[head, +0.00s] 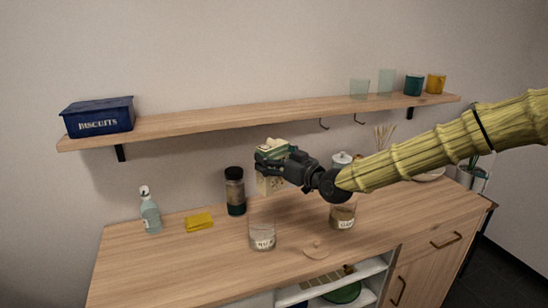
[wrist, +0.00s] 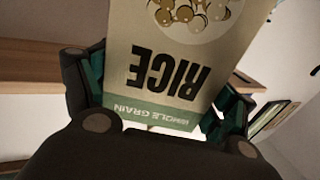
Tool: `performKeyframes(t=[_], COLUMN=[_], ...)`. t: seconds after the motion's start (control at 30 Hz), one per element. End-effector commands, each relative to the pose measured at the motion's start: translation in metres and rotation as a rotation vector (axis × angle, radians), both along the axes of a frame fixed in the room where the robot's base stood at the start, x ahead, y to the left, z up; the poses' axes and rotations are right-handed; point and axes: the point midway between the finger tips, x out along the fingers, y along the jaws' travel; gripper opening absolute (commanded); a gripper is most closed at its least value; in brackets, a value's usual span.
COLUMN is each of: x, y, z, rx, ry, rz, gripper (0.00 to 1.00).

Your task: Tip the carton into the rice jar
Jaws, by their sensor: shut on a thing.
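A beige and green rice carton (head: 270,186) is held in my gripper (head: 272,160) above the counter, behind and above the left glass jar. In the wrist view the carton (wrist: 160,62) fills the space between my fingers, with "RICE" and "WHOLE GRAIN" upside down. Its opening is not clearly visible. The left glass jar (head: 262,238) stands lidless on the counter, with a white label too small to read surely. A second labelled glass jar (head: 342,216) with brownish contents stands to the right, below my arm. I cannot tell surely which is the rice jar.
A round wooden lid (head: 316,251) lies between the jars near the front edge. A dark-capped jar (head: 235,190), yellow cloth (head: 199,222) and soap bottle (head: 150,212) stand left. The wall shelf (head: 220,120) runs above, with a biscuit tin (head: 99,117). The counter's left front is clear.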

Motion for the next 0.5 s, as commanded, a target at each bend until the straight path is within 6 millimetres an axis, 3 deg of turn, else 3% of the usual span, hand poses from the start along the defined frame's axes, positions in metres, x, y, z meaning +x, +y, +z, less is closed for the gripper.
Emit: performKeyframes(t=[0.5], x=[0.000], y=[0.002], z=[-0.019], rx=[0.001], ry=[-0.001], rz=[0.001], gripper=[0.51])
